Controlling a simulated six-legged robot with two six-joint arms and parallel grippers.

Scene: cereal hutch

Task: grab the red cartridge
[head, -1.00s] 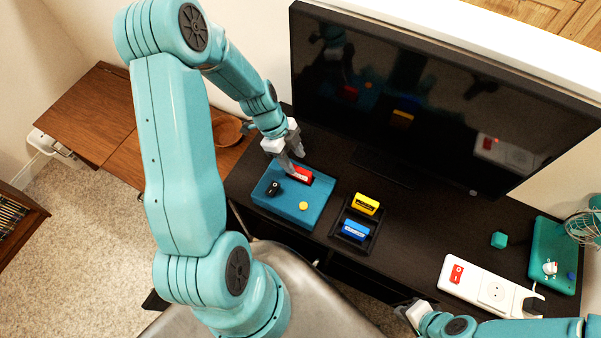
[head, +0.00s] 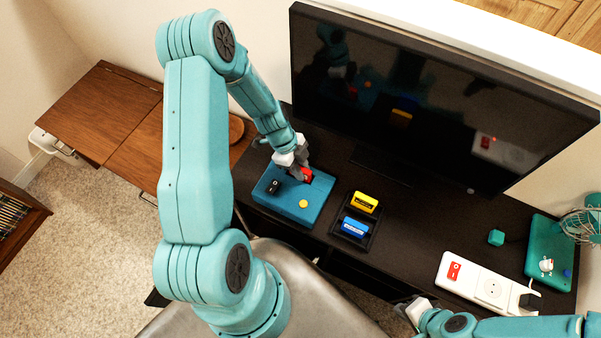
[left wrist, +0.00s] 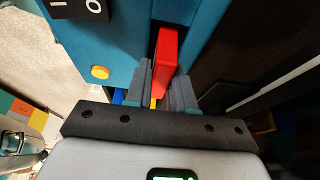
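The red cartridge (head: 307,174) stands in the slot at the back right of the blue-teal console (head: 293,209). My left gripper (head: 301,171) is down at it, with a finger covering part of it. In the left wrist view the red cartridge (left wrist: 166,62) shows between the two fingers of my left gripper (left wrist: 164,85). The fingers are close to its sides, but I cannot tell whether they press on it. My right gripper (head: 406,306) is low at the desk's front edge, far from the cartridge, and its fingers are not clear.
A yellow cartridge (head: 364,202) and a blue cartridge (head: 355,227) stand in a black tray (head: 372,236) right of the console. The television (head: 440,100) rises close behind.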

